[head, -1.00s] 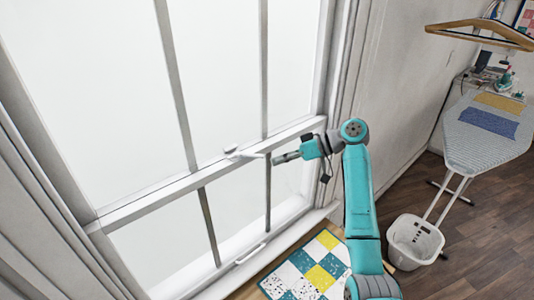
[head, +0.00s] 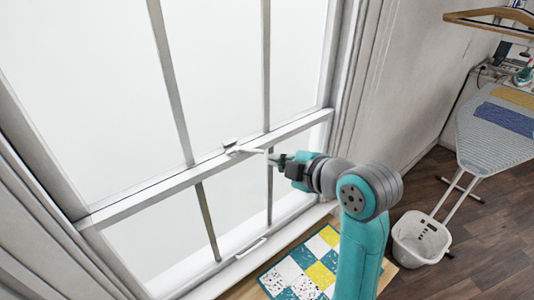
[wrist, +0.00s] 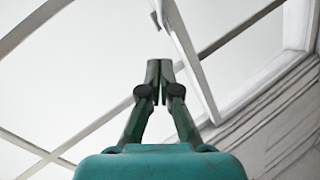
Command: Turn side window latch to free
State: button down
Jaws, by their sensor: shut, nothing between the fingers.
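The fingers are shut and empty. The fingertips are close to the lever's free end; I cannot tell whether they touch it.
The white window frame (head: 135,203) has upright bars over pale panes. A patchwork mat (head: 303,270) lies on the wooden surface below. A white basket (head: 420,240) and an ironing board (head: 490,140) stand on the right.

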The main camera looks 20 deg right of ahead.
send_near(254, 152)
jog(key=w+a, duration=0.3)
jog(key=a, duration=0.1)
jog(key=shift+w+d+f, duration=1.1)
jog(key=shift+w+f, duration=0.1)
jog(key=shift+w, duration=0.15)
jog(key=shift+w+d+f, duration=0.2)
jog(key=shift+w+d, duration=0.35)
jog(key=shift+d, duration=0.1)
jog(key=shift+a, duration=0.15)
jog(key=shift+s+a+f, duration=0.15)
jog(key=shift+s+a, duration=0.1)
jog(key=shift+a, duration=0.25)
